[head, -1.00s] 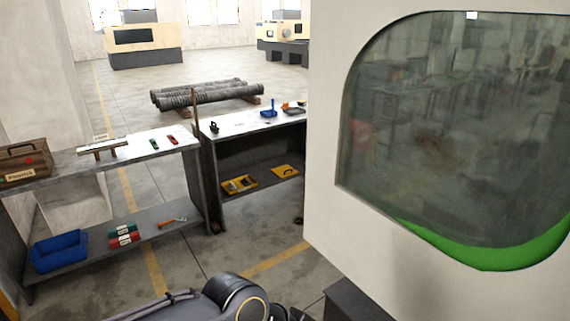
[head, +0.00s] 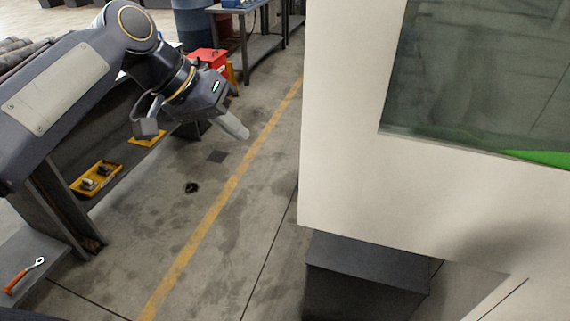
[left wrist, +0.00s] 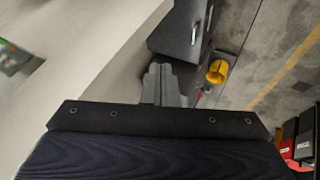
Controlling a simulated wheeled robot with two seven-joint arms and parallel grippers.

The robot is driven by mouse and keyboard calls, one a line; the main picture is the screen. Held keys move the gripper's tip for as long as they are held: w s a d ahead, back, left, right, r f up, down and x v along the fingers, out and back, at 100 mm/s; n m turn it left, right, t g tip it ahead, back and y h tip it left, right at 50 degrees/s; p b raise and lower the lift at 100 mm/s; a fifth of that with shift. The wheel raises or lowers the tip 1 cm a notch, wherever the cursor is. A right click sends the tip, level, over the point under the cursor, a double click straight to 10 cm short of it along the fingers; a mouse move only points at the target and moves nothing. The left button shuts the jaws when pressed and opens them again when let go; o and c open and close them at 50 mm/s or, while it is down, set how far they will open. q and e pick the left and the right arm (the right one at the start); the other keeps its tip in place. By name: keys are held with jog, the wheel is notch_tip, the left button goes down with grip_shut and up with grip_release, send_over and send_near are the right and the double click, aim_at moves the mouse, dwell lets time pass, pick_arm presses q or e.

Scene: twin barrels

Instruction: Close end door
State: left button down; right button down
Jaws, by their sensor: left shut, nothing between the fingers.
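A cream surface (left wrist: 70,45) also fills the left of the left wrist view. My left gripper (head: 238,131) is shut and empty, left of the panel's left edge in the head view, with floor visible between them. Its fingers (left wrist: 163,78) also show in the left wrist view, in front of the cream surface's right edge. My right gripper is out of view.
A dark box (head: 365,275) stands below the panel. Workbenches line the left, with a yellow tray (head: 97,178) and an orange-handled tool (head: 22,278) on low shelves. A red container (head: 208,60) stands behind my left gripper. Floor with a yellow line (head: 215,210) is clear between.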

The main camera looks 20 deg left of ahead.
pick_arm(q)
jog(key=w+d+f, duration=0.3)
jog(key=d+f, duration=0.4)
jog(key=d, duration=0.1)
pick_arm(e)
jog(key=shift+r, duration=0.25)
pick_arm(q)
jog(key=shift+d, duration=0.2)
